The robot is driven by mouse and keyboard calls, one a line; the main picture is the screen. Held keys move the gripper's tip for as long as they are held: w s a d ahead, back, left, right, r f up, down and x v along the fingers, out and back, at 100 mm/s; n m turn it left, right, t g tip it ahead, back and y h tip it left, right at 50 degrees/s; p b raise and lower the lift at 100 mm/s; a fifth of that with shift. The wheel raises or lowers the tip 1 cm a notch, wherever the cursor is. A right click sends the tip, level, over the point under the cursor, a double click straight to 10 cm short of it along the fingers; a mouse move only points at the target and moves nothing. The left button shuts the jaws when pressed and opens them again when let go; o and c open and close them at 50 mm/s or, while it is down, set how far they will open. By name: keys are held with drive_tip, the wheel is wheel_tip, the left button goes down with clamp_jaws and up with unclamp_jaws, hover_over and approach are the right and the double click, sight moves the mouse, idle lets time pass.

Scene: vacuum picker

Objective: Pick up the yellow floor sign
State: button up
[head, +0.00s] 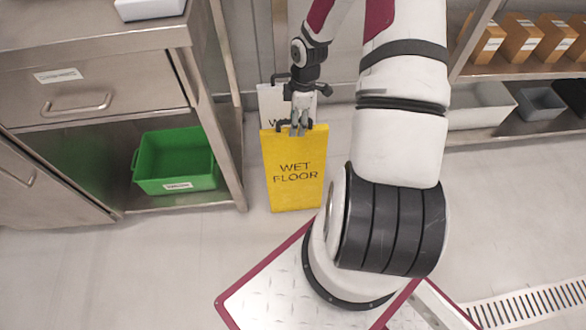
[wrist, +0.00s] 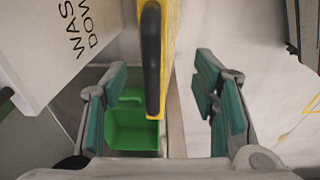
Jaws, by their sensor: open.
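The yellow floor sign (head: 293,178) reads "WET FLOOR" and stands upright on the floor, seen from the front in the head view. In the wrist view its yellow top edge (wrist: 170,55) is seen end-on, with its black handle (wrist: 151,65) on it. My gripper (head: 299,128) is at the top of the sign, by the handle. In the wrist view my gripper (wrist: 163,100) is open, one finger on each side of the handle, with gaps on both sides. How deep the handle sits between the fingers is hard to tell.
A white sign (head: 271,101) stands close behind the yellow one; its "WASH DOWN" face (wrist: 75,30) shows in the wrist view. A steel bench (head: 222,125) with a green bin (head: 176,160) is on the left. Shelving (head: 520,72) with boxes is on the right.

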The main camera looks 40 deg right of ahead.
drive_tip(key=shift+w+d+f+b, duration=0.15)
drive_tip(key=shift+f+b, duration=0.65)
drive_tip(key=shift+f, duration=0.85)
drive_tip(key=shift+w+a+f+b, duration=0.1)
drive_tip(key=shift+w+f+b, duration=0.15)
drive_tip(key=shift+f+b, duration=0.95)
drive_tip(key=shift+f+p, duration=0.35)
drive_tip(key=shift+p, duration=0.15)
drive_tip(key=shift+c, duration=0.3)
clamp_jaws()
